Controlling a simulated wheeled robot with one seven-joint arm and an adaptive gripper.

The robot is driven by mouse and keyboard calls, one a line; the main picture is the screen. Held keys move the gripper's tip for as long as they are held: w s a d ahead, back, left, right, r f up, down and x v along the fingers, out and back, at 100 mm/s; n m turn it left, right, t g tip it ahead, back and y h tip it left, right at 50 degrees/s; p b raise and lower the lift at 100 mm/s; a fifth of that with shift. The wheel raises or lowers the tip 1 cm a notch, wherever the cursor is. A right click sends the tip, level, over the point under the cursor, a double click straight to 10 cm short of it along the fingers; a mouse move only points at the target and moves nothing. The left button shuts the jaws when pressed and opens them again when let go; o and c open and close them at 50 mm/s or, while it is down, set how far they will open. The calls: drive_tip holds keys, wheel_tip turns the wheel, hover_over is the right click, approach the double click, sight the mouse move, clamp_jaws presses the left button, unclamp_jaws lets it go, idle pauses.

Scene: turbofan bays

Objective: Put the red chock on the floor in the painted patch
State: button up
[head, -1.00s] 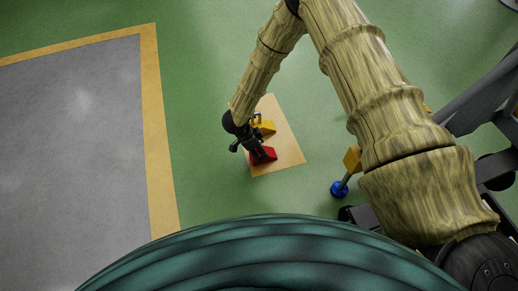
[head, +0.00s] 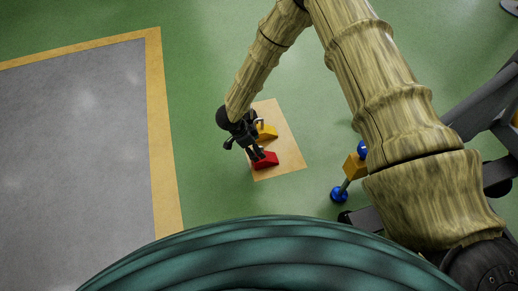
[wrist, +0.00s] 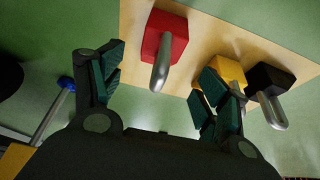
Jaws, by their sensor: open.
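The red chock (head: 267,160) sits on a tan board (head: 286,150) on the green floor. In the wrist view the red chock (wrist: 168,36) has a grey metal loop handle (wrist: 160,66). My gripper (head: 258,153) is open and empty, over the red chock's left side in the head view. In the wrist view my gripper (wrist: 160,72) has one finger on each side of the handle in the picture; the gap in depth is unclear. A grey floor area (head: 75,140) with a yellow painted border (head: 164,140) lies to the left.
A yellow chock (wrist: 228,70) and a black chock (wrist: 268,78) with a loop handle share the board, close by my gripper's right finger. A stand with blue ends (head: 339,194) and a yellow block (head: 354,166) is to the right. Green floor separates board and border.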

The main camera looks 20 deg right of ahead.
drive_tip(key=p+v, duration=0.1)
drive_tip(key=v, duration=0.4)
drive_tip(key=shift+r+p, duration=0.2)
drive_tip(key=shift+p, duration=0.2)
